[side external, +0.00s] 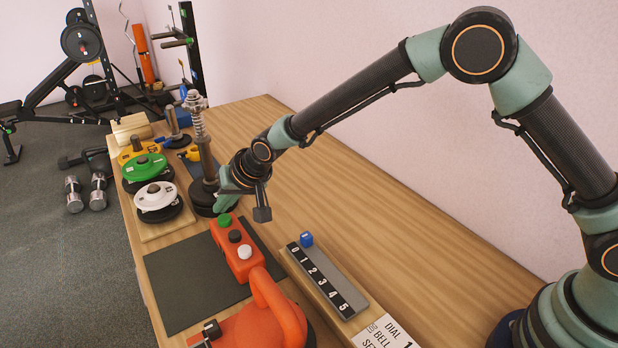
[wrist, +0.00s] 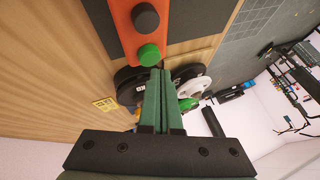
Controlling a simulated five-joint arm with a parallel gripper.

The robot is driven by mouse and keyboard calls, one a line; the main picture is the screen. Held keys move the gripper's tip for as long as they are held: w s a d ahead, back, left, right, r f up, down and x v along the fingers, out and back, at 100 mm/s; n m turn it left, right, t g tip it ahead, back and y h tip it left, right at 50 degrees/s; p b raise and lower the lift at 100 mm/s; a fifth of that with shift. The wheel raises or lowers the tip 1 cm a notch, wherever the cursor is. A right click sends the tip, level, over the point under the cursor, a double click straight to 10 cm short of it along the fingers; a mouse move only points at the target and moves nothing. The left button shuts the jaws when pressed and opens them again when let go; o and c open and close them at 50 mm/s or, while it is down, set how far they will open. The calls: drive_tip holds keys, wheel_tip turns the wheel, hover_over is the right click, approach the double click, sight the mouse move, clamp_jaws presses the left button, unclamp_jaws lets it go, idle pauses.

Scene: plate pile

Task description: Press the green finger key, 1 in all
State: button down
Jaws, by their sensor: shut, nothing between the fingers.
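An orange key box (side external: 228,246) lies on a dark mat and carries a green key (side external: 225,220), a black key (side external: 235,236) and a white key (side external: 244,252) in a row. The green key is at the far end. My gripper (side external: 219,211) is shut and empty, its green fingers close to the green key, at the far end of the box. In the wrist view the shut fingertips (wrist: 160,72) are right beside the green key (wrist: 151,55), with the black key (wrist: 145,17) beyond it. Whether the fingertips touch the key I cannot tell.
A green plate (side external: 144,167) and a white plate (side external: 155,196) sit on pegs at the left. Dark plates and a spring post (side external: 198,118) stand behind my gripper. A numbered rail (side external: 318,280) and an orange kettlebell (side external: 255,328) are at the front.

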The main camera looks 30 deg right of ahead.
sight(226, 220)
drive_tip(key=shift+a+f, duration=0.1)
drive_tip(key=shift+f, duration=0.25)
drive_tip(key=shift+s+f, duration=0.1)
drive_tip(key=shift+f, duration=0.55)
idle(1.0)
drive_tip(key=shift+r, duration=1.05)
drive_tip(key=shift+r, duration=0.15)
drive_tip(key=shift+r, duration=2.4)
